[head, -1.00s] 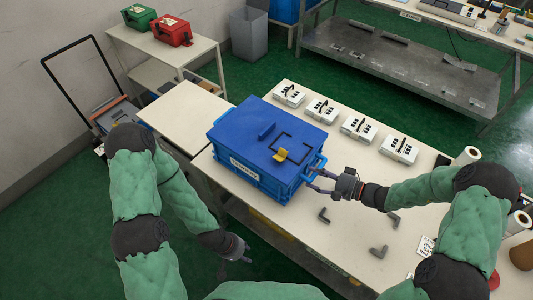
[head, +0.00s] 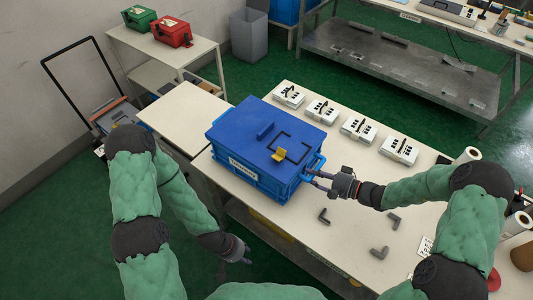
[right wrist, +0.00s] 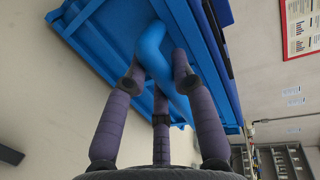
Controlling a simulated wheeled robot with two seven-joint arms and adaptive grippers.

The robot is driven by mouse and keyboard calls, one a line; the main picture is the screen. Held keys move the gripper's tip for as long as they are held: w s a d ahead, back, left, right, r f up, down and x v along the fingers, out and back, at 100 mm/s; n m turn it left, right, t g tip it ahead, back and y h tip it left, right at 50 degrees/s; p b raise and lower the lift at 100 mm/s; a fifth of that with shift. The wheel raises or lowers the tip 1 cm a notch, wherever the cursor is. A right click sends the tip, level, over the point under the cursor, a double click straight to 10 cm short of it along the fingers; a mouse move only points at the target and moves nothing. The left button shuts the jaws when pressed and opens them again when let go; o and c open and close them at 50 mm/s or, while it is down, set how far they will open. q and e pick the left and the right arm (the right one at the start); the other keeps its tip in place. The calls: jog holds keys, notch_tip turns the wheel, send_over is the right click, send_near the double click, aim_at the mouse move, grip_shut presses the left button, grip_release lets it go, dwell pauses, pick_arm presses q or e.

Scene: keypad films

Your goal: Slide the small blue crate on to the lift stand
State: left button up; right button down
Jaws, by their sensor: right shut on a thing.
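The small blue crate (head: 240,178) sits on the white bench top near its left end, with a dark blue lid, a white label on its front and a yellow piece on top. My right gripper (head: 317,179) is shut on the handle at the crate's right end. In the right wrist view the fingers (right wrist: 158,82) close around the round blue handle (right wrist: 152,45). A white-topped stand (head: 185,112), apparently the lift stand, adjoins the bench's left end; its top is bare. My left gripper (head: 240,252) hangs low in front of the bench, away from the crate; its finger opening is unclear.
Several white keypad boxes (head: 358,129) line the bench's far edge. Grey angle brackets (head: 379,252) lie on the right part of the bench. A shelf with green (head: 138,17) and red (head: 172,32) cases and a hand cart (head: 112,115) stand beyond the stand.

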aim_at(303, 170)
jog(key=shift+w+r+b+x, duration=0.1)
jog(key=shift+r+b+x, duration=0.2)
jog(key=shift+x, duration=0.8)
jog(key=shift+w+r+b+x, duration=0.15)
jog(key=shift+b+x, duration=0.2)
jog(key=shift+x, duration=0.7)
jog(key=shift+f, duration=0.1)
jog(key=shift+w+r+b+x, duration=0.15)
jog(key=shift+b+x, duration=0.2)
jog(key=shift+x, duration=0.45)
jog(key=shift+w+r+b+x, duration=0.15)
jog(key=shift+b+x, duration=0.15)
jog(key=shift+x, duration=0.5)
jog(key=shift+r+b+x, duration=0.2)
jog(key=shift+b+x, duration=0.15)
jog(key=shift+x, duration=0.5)
jog(key=shift+d, duration=0.1)
jog(key=shift+w+r+b+x, duration=0.15)
jog(key=shift+b+x, duration=0.2)
jog(key=shift+x, duration=0.45)
jog(key=shift+w+r+b+x, duration=0.15)
jog(key=shift+b+x, duration=0.25)
jog(key=shift+x, duration=0.45)
jog(key=shift+r+b+x, duration=0.2)
jog(key=shift+b+x, duration=0.15)
jog(key=shift+x, duration=0.45)
